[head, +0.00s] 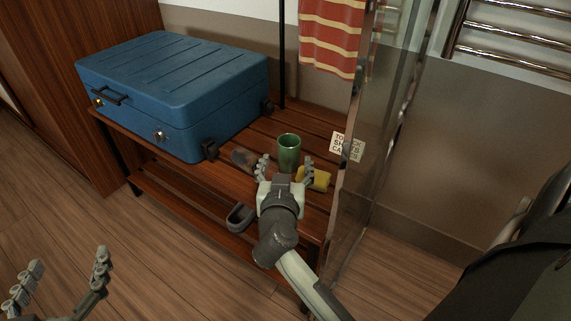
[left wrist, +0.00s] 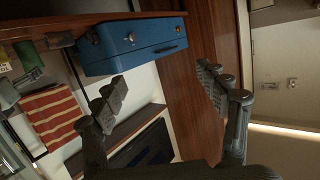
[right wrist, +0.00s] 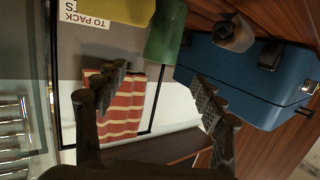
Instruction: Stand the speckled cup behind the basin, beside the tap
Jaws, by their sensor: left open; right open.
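A green cup (head: 289,150) stands upright on the slatted wooden bench; I cannot make out speckles on it. It also shows in the right wrist view (right wrist: 165,35), just beyond the fingertips. My right gripper (head: 286,168) is open, its fingers spread in front of the cup on either side in the head view. It holds nothing; touching cannot be told. My left gripper (head: 68,262) is open and empty at the lower left, away from the bench; its fingers show in the left wrist view (left wrist: 162,76). No basin or tap is in view.
A blue suitcase (head: 175,95) fills the bench's left. A yellow block (head: 318,179) and a dark rolled item (head: 243,158) flank the cup. A packing-list card (head: 348,146) is behind, a glass panel (head: 370,160) right. A grey slipper-like item (head: 240,218) lies below.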

